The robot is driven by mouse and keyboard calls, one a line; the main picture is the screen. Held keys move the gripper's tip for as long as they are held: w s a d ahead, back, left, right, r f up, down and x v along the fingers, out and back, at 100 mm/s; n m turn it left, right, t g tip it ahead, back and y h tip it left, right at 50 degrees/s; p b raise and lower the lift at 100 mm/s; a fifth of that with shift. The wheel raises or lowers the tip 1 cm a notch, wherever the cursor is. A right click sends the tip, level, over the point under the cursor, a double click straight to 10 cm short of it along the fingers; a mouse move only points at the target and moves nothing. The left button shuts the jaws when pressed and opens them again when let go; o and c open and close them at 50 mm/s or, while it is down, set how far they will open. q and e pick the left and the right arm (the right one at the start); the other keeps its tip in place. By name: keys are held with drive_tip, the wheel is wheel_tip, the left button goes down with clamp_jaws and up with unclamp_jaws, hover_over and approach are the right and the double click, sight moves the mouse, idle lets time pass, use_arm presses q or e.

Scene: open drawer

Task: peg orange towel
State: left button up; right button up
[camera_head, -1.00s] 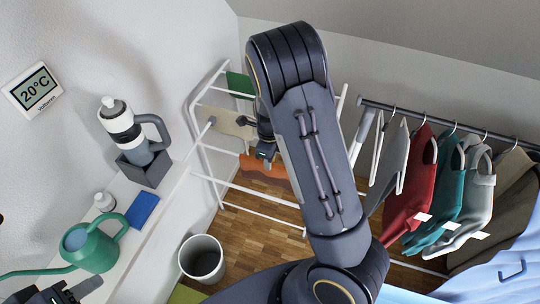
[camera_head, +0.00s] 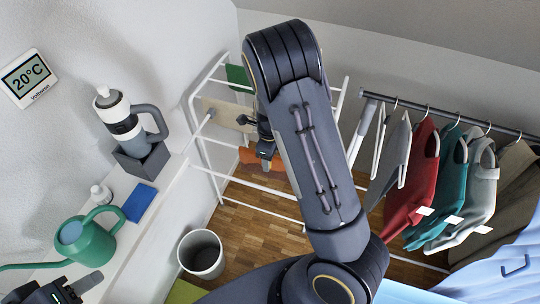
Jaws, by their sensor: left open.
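The orange towel (camera_head: 249,158) hangs over a white rung of the drying rack (camera_head: 212,152). My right arm hides part of the towel and rack. My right gripper (camera_head: 266,160) points down at the towel, overlapping it in the view; I cannot tell whether it touches it or how its jaws stand. My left gripper (camera_head: 80,288) is open at the bottom left corner, low in the view beside the shelf with the watering can. I cannot make out a peg for the towel.
A green cloth (camera_head: 239,77) and a beige cloth (camera_head: 227,115) hang higher on the rack. A bin (camera_head: 201,254) stands on the wooden floor. A watering can (camera_head: 84,242), blue sponge (camera_head: 139,202) and bottle (camera_head: 122,122) stand left. A clothes rail (camera_head: 449,118) is right.

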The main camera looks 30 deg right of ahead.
wheel_tip(320, 180, up, 8)
drive_tip(key=shift+f, duration=0.1)
drive_tip(key=s+a+r+n+t+y, duration=0.2)
drive_tip(key=s+r+n, duration=0.5)
drive_tip(key=s+n, duration=0.4)
drive_tip(key=s+a+r+n+t+y, duration=0.1)
drive_tip(key=s+a+r+n+t, duration=0.2)
drive_tip(key=s+n, duration=0.8)
wheel_tip(320, 180, up, 5)
drive_tip(key=a+n, duration=0.2)
drive_tip(key=n, duration=0.2)
drive_tip(key=shift+a+f+t+y, duration=0.2)
drive_tip(key=shift+t+y, duration=0.1)
drive_tip(key=shift+y, duration=0.1)
